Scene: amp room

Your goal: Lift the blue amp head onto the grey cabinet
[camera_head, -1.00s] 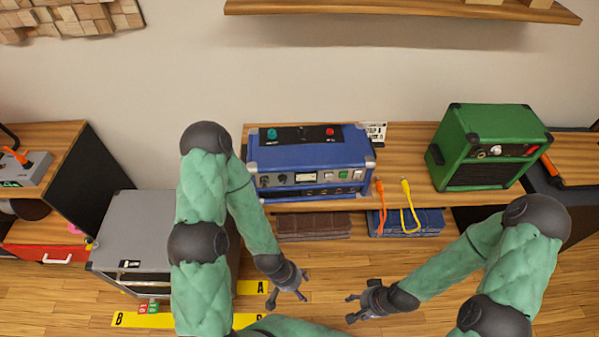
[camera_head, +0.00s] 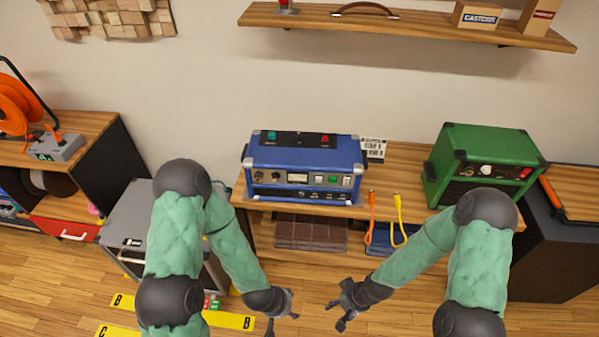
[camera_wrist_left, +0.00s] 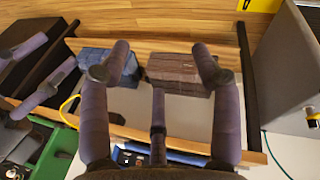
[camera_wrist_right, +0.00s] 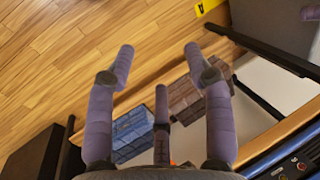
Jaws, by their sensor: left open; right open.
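The blue amp head (camera_head: 304,168) sits upright on the wooden bench, its knobs and switches facing me. Part of it shows at the lower right of the right wrist view (camera_wrist_right: 292,162). The grey cabinet (camera_head: 124,215) stands on the floor to the left of the bench, partly hidden behind my left arm. Its side shows at the right of the left wrist view (camera_wrist_left: 285,65). My left gripper (camera_head: 283,320) is open and empty, in front of the bench and apart from the amp head. My right gripper (camera_head: 338,309) is open and empty, close to its right.
A green amp (camera_head: 482,165) stands on the bench's right end. Orange (camera_head: 372,222) and yellow cables (camera_head: 398,225) hang over the front edge. A wall shelf (camera_head: 420,27) runs above. Yellow floor strips (camera_head: 228,320) lie near the cabinet. A red-drawer unit (camera_head: 72,232) stands left.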

